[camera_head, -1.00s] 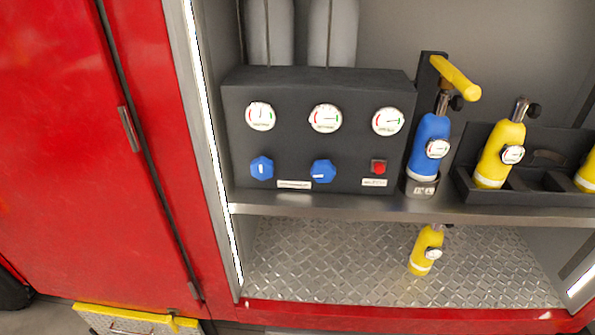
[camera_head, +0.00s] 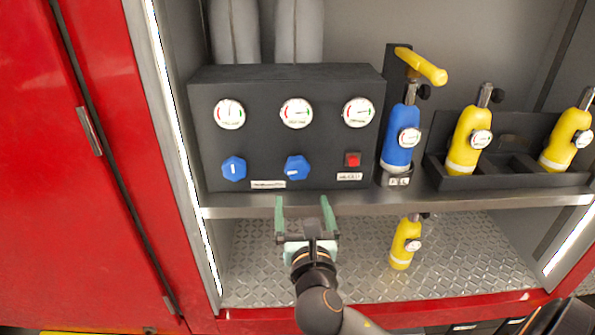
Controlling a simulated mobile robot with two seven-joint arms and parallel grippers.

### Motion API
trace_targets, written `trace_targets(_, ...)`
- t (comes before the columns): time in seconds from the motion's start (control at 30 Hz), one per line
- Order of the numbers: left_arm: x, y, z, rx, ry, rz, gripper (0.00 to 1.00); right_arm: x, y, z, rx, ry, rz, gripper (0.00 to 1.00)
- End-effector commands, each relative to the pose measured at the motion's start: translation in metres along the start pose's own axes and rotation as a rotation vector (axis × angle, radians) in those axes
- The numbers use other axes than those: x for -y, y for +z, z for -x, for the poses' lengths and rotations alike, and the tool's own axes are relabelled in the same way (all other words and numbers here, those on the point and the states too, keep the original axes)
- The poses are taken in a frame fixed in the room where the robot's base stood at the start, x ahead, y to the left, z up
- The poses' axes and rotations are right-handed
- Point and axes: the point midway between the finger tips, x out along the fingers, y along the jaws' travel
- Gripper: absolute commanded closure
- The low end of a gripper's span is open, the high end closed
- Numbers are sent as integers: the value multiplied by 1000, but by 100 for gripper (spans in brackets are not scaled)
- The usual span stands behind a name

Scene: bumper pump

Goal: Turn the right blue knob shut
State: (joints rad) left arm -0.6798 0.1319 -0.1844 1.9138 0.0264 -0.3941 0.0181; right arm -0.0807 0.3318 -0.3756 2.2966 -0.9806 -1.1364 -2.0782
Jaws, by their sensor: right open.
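The right blue knob (camera_head: 297,167) sits on the front of the dark control panel (camera_head: 330,179), below the middle gauge. Its white mark lies nearly level. The left blue knob (camera_head: 234,168) is to its left, with its white mark upright. My right gripper (camera_head: 304,204) is in front of the shelf edge, a little below the right knob in the picture. Its two green fingers are spread and point up toward the panel, with nothing between them. It is apart from the knob. My left gripper is not in view.
Three gauges (camera_head: 296,113) and a red button (camera_head: 352,160) share the panel. A blue bottle (camera_head: 401,139) under a yellow handle stands right of it. Yellow bottles (camera_head: 468,141) stand in a dark rack. Another yellow bottle (camera_head: 405,243) stands on the lower metal floor, right of my arm.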

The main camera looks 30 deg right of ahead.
Motion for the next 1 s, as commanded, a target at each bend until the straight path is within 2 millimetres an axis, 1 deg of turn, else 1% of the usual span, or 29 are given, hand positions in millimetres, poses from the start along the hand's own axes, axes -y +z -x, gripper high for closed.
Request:
trace_targets(0.03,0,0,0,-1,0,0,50,1,4,-1,11,-6,19,5)
trace_targets(0.17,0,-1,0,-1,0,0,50,2,7,-12,20,-12,37,5)
trace_targets(0.27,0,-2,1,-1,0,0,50,2,8,-29,19,-12,35,5)
trace_targets(0.5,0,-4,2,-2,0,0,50,3,8,-79,17,-12,32,5)
trace_targets(0.6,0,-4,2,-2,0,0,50,2,8,-97,16,-11,32,5)
trace_targets(0.7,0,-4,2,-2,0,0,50,2,7,-110,15,-10,32,5)
trace_targets(0.83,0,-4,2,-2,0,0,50,2,7,-121,15,-8,32,5)
trace_targets(1.0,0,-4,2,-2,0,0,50,2,6,-125,13,-8,31,5)
